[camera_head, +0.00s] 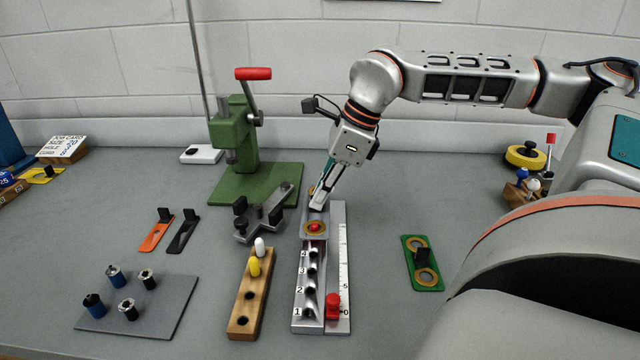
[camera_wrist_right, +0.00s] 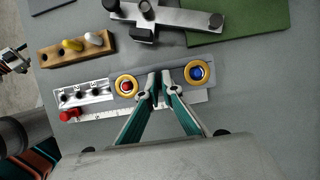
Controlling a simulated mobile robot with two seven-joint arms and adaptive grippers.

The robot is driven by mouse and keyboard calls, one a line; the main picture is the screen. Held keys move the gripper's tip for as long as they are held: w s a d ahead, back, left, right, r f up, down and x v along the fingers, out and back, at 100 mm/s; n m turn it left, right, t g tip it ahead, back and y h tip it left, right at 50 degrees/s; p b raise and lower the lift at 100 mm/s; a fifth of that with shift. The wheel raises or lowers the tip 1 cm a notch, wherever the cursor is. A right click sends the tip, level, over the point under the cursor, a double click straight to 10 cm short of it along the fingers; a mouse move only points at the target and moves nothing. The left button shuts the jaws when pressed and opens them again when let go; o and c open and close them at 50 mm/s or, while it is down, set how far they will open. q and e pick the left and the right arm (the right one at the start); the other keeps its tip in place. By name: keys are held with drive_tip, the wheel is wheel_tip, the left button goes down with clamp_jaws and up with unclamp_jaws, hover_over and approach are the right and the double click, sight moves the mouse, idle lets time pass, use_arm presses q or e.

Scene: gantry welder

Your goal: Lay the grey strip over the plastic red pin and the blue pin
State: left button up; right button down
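The grey strip (camera_wrist_right: 180,76) has a brass ring near each end and lies along the far part of the numbered rail. In the right wrist view the red pin (camera_wrist_right: 126,86) shows inside one ring and the blue pin (camera_wrist_right: 197,72) inside the other. In the head view the red pin (camera_head: 315,227) shows in the near ring of the strip (camera_head: 305,236). Whether the strip rests fully down I cannot tell. My right gripper (camera_wrist_right: 159,82) is closed at the strip's middle, on its grip tab, mostly hidden by the fingers.
The rail (camera_head: 310,326) has numbered holes and a ruler with a red knob (camera_head: 333,305). A wooden block (camera_head: 244,318) with yellow and white pegs stands left of it. A green press (camera_head: 232,135) and a grey clamp (camera_head: 262,218) stand behind. A green strip (camera_head: 422,262) lies right.

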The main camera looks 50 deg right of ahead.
drive_tip(key=shift+f, duration=1.2)
drive_tip(key=c, duration=2.2)
unclamp_jaws()
drive_tip(key=v, duration=1.2)
